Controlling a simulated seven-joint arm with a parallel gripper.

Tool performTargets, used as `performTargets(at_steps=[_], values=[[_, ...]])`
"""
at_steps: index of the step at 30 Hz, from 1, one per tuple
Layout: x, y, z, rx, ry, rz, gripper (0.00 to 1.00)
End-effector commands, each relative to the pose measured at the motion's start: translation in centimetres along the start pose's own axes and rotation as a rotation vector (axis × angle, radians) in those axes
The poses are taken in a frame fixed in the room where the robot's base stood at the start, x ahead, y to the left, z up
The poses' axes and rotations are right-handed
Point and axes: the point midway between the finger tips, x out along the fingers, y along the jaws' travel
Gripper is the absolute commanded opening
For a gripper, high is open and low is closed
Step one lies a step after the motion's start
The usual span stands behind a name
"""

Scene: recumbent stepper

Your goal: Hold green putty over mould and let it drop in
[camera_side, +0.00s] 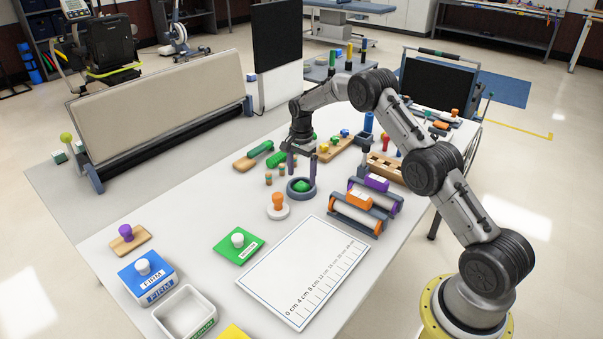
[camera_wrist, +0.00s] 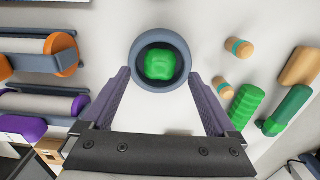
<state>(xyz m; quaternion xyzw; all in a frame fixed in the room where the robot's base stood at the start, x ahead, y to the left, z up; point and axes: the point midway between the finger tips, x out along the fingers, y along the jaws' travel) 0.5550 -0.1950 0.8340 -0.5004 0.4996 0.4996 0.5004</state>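The green putty (camera_side: 301,185) is a small lump sitting inside the round grey-blue mould (camera_side: 300,196), which stands on the white table. In the wrist view the putty (camera_wrist: 160,65) lies within the ring of the mould (camera_wrist: 160,86), with a dark gap around it. My gripper (camera_side: 302,175) is open and empty, its two purple fingers spread wide above or beside the mould. In the wrist view the gripper (camera_wrist: 160,74) shows bare table between its fingers; the fingertips are at either side of the mould. I cannot tell whether they touch it.
An orange-knobbed stamp (camera_side: 278,204) stands close in front of the mould. Rollers with orange and purple handles (camera_side: 357,213) lie to the right, small pegs (camera_side: 268,178) to the left. A ruled white board (camera_side: 295,270) and green mat (camera_side: 238,248) lie nearer the camera.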

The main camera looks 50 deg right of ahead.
Motion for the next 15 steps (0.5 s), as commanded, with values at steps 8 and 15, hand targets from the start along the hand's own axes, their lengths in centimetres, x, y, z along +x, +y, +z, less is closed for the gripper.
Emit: performTargets(at_steps=[8,15], values=[[-0.3,0.0,0.0,0.0,0.0,0.0,0.93],[-3.8,-0.1,0.0,0.0,0.001,-0.004,0.93]])
